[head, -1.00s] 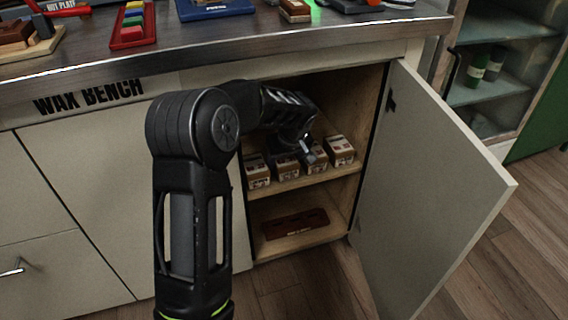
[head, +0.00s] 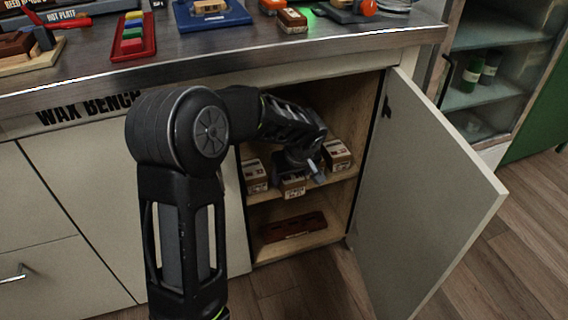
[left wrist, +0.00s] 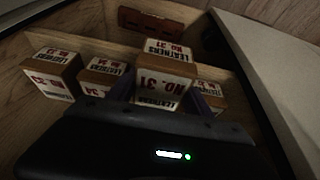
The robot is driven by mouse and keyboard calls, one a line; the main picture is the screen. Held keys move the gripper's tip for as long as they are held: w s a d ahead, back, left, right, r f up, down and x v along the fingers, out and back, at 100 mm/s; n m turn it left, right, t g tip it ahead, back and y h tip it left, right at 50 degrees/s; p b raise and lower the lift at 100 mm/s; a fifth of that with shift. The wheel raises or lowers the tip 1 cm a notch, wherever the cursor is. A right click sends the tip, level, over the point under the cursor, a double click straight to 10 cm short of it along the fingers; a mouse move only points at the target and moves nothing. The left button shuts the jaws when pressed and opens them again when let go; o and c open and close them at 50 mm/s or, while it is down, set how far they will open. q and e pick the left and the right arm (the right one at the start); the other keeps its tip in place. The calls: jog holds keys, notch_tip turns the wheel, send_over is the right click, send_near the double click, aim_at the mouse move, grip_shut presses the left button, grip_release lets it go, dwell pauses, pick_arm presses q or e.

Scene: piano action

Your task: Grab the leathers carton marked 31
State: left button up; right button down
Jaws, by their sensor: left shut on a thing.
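The leathers carton marked No. 31 (left wrist: 165,66) is a small brown box with a white label and red and black print. It sits between the two fingers of my left gripper (left wrist: 163,92), which is shut on it. In the head view this carton (head: 293,187) shows below the gripper (head: 302,173), at the shelf's front edge and forward of the row. I cannot tell whether it still touches the shelf. A carton marked 34 (left wrist: 103,72) and one that seems marked 33 (left wrist: 50,74) stand on one side, another carton (left wrist: 211,93) on the other. My right gripper is out of view.
The cartons' shelf (head: 334,180) is inside an open cupboard under the wax bench. The open door (head: 425,190) stands on the right. A red-brown tray (head: 293,226) lies on the lower level. Floor in front is clear.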

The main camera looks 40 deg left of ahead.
pick_arm(q)
jog(key=s+d, duration=0.6)
jog(key=d, duration=0.3)
jog(key=shift+s+d+p, duration=0.35)
jog(key=shift+p, duration=0.1)
